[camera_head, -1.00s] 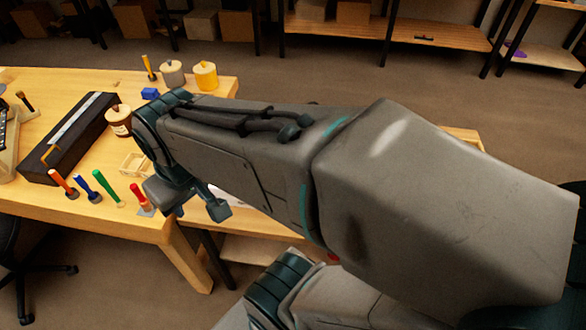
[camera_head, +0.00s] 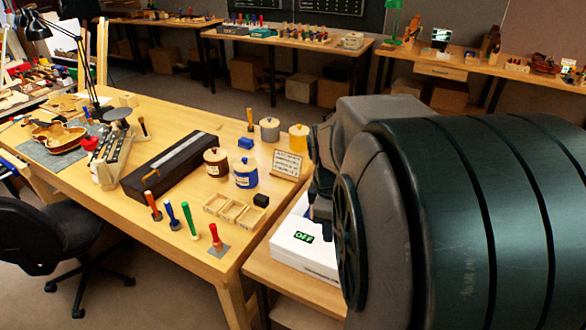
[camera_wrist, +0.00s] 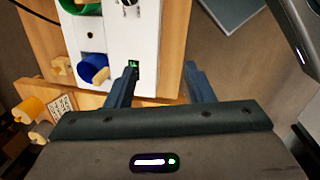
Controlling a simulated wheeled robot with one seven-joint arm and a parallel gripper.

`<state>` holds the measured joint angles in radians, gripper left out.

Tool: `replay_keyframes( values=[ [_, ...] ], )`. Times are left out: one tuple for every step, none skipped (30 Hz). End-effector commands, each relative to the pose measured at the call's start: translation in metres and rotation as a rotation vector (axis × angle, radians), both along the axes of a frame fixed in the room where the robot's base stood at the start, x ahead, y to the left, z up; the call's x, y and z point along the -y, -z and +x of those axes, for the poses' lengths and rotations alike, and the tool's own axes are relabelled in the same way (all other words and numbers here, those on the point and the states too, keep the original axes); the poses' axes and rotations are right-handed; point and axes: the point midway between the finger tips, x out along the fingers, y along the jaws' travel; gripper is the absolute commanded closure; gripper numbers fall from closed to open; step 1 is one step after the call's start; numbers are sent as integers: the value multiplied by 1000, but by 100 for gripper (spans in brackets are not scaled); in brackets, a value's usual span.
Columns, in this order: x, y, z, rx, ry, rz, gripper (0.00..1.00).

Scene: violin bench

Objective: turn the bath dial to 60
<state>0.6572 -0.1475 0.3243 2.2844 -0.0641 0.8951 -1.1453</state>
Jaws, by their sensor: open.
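The bath is a white box (camera_head: 300,258) on a low wooden bench at the right of the main table in the head view, with a display (camera_head: 304,237) reading OFF in green. In the wrist view its white top (camera_wrist: 118,38) shows, with a small green-lit display (camera_wrist: 133,65). A dark dial (camera_wrist: 130,3) with marks around it is cut off by the top edge; its setting is unreadable. My gripper (camera_wrist: 160,68) is open and empty, its left finger overlapping the area by the display and its right finger over the wooden edge. My arm hides much of the bath in the head view.
A blue pot (camera_wrist: 93,68) and a green round opening (camera_wrist: 84,4) lie beside the dial side in the wrist view. On the table stand upright coloured-handled tools (camera_head: 190,220), a compartment tray (camera_head: 234,211), jars (camera_head: 245,173) and a long dark case (camera_head: 170,163).

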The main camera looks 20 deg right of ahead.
Motion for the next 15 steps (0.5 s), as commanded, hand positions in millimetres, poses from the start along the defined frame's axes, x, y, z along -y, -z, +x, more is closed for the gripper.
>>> replay_keyframes(
  values=[
    [16,5,3,-29,-59,8,52],
    [24,8,5,-44,-107,13,52],
    [35,12,7,-61,-171,20,52],
    [43,15,9,-71,-218,27,52],
    [51,18,10,-82,-263,35,52],
    [61,21,11,-91,-321,44,52],
    [68,24,11,-98,-363,52,52],
    [74,26,12,-101,-402,59,52],
    [83,29,12,-104,-450,68,52],
    [88,31,12,-106,-481,75,52],
    [93,33,12,-106,-510,81,52],
    [99,35,12,-106,-545,87,52],
    [102,36,12,-106,-566,91,52],
    [105,38,12,-106,-585,94,52],
    [108,39,12,-104,-606,97,52]
  ],
)
